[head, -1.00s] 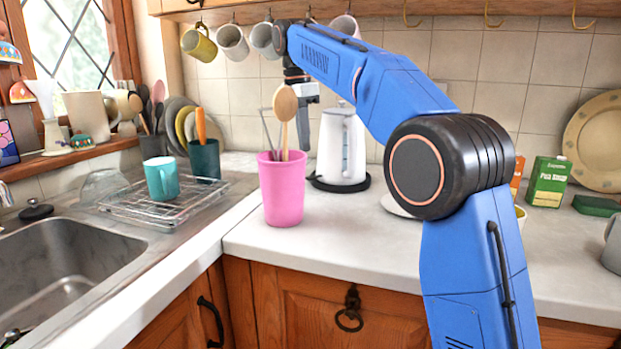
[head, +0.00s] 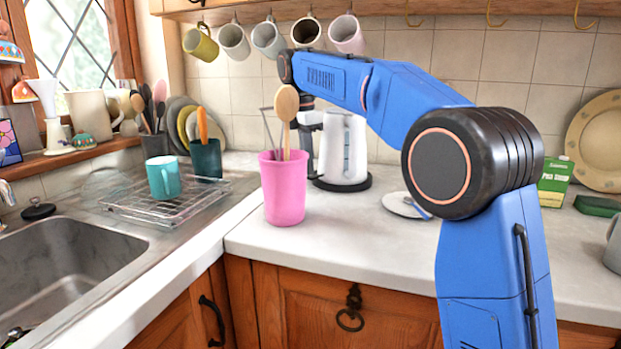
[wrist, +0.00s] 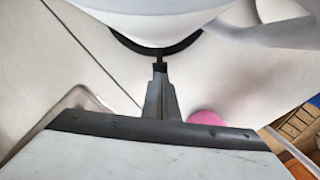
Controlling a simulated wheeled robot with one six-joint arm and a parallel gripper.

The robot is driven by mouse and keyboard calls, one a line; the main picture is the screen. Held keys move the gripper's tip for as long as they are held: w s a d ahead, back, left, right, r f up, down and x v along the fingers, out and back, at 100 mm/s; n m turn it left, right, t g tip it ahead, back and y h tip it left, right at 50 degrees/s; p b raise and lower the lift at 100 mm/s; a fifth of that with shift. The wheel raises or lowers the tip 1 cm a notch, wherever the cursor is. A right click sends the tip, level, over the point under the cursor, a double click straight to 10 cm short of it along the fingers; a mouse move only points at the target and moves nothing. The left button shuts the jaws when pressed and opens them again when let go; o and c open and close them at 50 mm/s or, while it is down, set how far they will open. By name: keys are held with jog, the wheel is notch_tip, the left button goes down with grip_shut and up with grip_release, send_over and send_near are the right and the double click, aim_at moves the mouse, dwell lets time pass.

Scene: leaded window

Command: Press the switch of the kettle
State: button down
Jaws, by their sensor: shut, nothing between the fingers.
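The white kettle (head: 343,148) stands upright on its black round base (head: 343,184) behind the pink cup. In the wrist view the kettle's white body (wrist: 160,22) fills the top, with its dark base edge (wrist: 150,50) below and its handle at the upper right. My gripper (wrist: 160,68) is shut and empty, pointing at the base edge. A small dark piece, perhaps the switch, shows right at the fingertips; I cannot tell whether they touch it. In the head view my gripper (head: 309,119) is at the kettle's left side, partly hidden by the wooden spoon.
A pink cup (head: 284,192) with a wooden spoon (head: 286,104) stands in front of the kettle. Several mugs hang above. A drying rack (head: 165,203) with a teal mug is at the left. A white plate (head: 405,204) lies right of the kettle.

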jog(key=shift+f, duration=0.15)
jog(key=shift+f, duration=0.8)
jog(key=shift+s+a+r, duration=0.2)
jog(key=shift+a, duration=0.25)
jog(key=shift+s+a+r, duration=0.15)
jog(key=shift+a, duration=0.35)
jog(key=shift+s+a+r, duration=0.2)
jog(key=shift+a, duration=0.25)
jog(key=shift+r, duration=0.1)
notch_tip(320, 180, up, 12)
jog(key=a, duration=0.1)
jog(key=shift+s, duration=0.25)
jog(key=shift+f, duration=0.2)
